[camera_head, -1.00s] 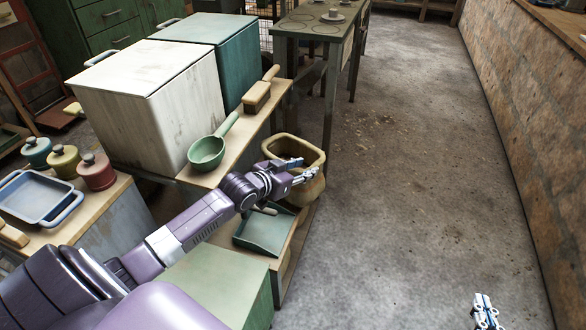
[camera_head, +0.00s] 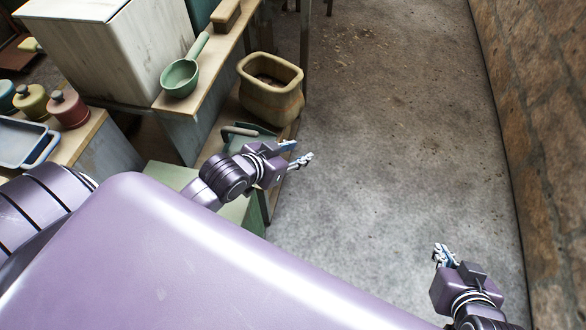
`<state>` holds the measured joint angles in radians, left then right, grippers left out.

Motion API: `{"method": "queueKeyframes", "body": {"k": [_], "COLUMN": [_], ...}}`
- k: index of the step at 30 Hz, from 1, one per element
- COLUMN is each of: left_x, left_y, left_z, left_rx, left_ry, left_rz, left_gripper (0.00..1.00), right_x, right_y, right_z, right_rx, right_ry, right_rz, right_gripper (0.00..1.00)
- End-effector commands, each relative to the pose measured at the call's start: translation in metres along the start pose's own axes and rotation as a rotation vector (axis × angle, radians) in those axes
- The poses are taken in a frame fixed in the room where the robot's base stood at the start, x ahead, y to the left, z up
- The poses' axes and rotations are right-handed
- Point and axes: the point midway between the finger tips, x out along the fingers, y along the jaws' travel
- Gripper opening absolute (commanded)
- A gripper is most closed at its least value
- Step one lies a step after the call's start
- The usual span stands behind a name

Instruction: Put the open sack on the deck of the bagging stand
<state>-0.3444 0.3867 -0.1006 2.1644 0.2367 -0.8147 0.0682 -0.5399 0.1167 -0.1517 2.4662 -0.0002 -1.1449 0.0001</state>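A tan, open-topped container with a thick rolled rim, which looks like the open sack (camera_head: 272,98), stands upright on a low wooden board (camera_head: 217,138) beside the taller shelf. Its dark inside shows from above. My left gripper (camera_head: 296,152) is open and empty, apart from the sack and nearer to me, over the board's front right edge. My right gripper (camera_head: 440,255) is over bare floor at the lower right, far from the sack. Its fingers are too small and foreshortened to tell their opening. I cannot tell which piece is the bagging stand.
A green scoop (camera_head: 182,77) and a brush (camera_head: 225,15) lie on the upper shelf beside a pale bin (camera_head: 95,45). A dark green dustpan (camera_head: 254,132) lies near the sack.

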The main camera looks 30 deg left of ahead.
Motion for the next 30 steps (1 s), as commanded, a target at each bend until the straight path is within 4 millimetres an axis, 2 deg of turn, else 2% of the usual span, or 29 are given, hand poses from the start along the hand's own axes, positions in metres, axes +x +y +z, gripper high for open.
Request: {"method": "queueKeyframes", "body": {"k": [1, 3, 6, 10, 14, 30], "left_x": [-0.015, -0.034, -0.056, -0.075, -0.081, -0.08], "left_y": [0.023, 0.042, 0.059, 0.067, 0.069, 0.068], "left_z": [0.008, 0.016, 0.024, 0.029, 0.031, 0.031], "left_rx": [-0.011, -0.017, -0.029, -0.043, -0.046, -0.045], "left_ry": [-0.029, -0.071, -0.119, -0.156, -0.171, -0.17], "left_rz": [0.008, 0.005, -0.007, -0.022, -0.028, -0.027], "left_gripper": [0.33, 0.33, 0.33, 0.33, 0.33, 0.33], "right_x": [0.0, 0.0, 0.0, 0.0, 0.0, 0.0], "right_y": [0.0, 0.0, 0.0, 0.0, 0.0, 0.0], "right_z": [0.0, 0.0, 0.0, 0.0, 0.0, -0.001], "right_rx": [0.0, 0.0, 0.0, 0.0, 0.0, 0.001], "right_ry": [0.0, 0.001, 0.001, 0.001, 0.001, 0.002], "right_rz": [0.0, 0.0, 0.0, 0.0, 0.0, 0.0], "right_gripper": [0.0, 0.0, 0.0, 0.0, 0.0, 0.0]}}
